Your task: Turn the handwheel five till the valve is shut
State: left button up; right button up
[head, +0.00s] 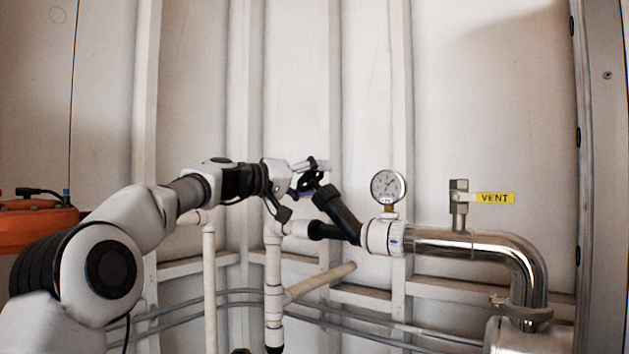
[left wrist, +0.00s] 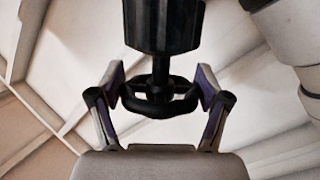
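The black handwheel (left wrist: 160,104) is a small ring with a central stem below the dark valve body (left wrist: 163,25) in the left wrist view. In the head view the black slanted valve body (head: 338,212) rises up and left from the pipe joint, and the handwheel at its upper end is mostly hidden by the gripper. My left gripper (head: 308,180) is at that end. In the left wrist view its two purple-padded fingers (left wrist: 160,92) stand one on each side of the wheel and appear to touch its rim. My right gripper is out of view.
A pressure gauge (head: 387,187) stands on the white collar (head: 380,237) right of the valve. A shiny pipe (head: 470,243) with a yellow VENT tag (head: 495,198) bends down at right. White pipes (head: 273,285) run below my arm. An orange object (head: 38,224) is at far left.

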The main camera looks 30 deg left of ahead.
pick_arm(q)
jog(key=shift+c, duration=0.6)
jog(key=shift+f+m+h+b, duration=0.2)
jog(key=shift+m+h+b, duration=0.25)
jog(key=shift+h, duration=0.25)
jog(key=shift+r+m+g+h, duration=0.15)
jog(key=shift+m+g+h, duration=0.05)
jog(key=shift+m+h, duration=0.5)
jog(key=shift+r+m+g+h, duration=0.2)
jog(key=shift+m+h, duration=0.35)
jog(key=shift+h, duration=0.25)
jog(key=o, duration=1.1)
jog(key=shift+d+f, duration=0.1)
jog(key=shift+o, duration=0.2)
jog(key=v, duration=1.2)
